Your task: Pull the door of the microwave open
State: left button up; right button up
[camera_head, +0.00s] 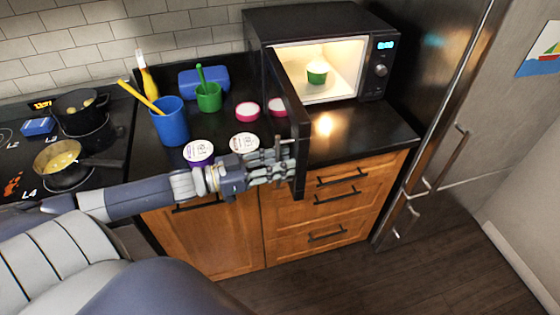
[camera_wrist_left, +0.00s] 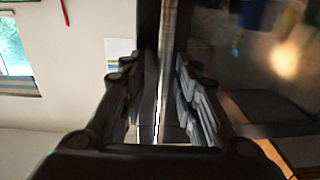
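The black microwave (camera_head: 322,25) stands on the dark counter at the back. Its door (camera_head: 300,140) is swung wide open, hinged at the left and pointing toward me. The lit inside shows a green cup with a pale top (camera_head: 317,72). My left gripper (camera_head: 283,163) is at the door's free end, on its left side. Exact finger contact is hard to see. My right gripper is not in view.
Left of the door stand a blue cup (camera_head: 170,122), a green cup (camera_head: 208,98) and several round lids. A stove with pots (camera_head: 80,112) is at the far left. A steel fridge (camera_head: 440,85) stands at the right. Open floor (camera_head: 400,270) lies in front.

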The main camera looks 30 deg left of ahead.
pick_arm(q)
jog(key=shift+s+a+f, duration=0.1)
jog(key=shift+s+a, duration=0.2)
jog(key=v, duration=1.1)
dwell(0.6)
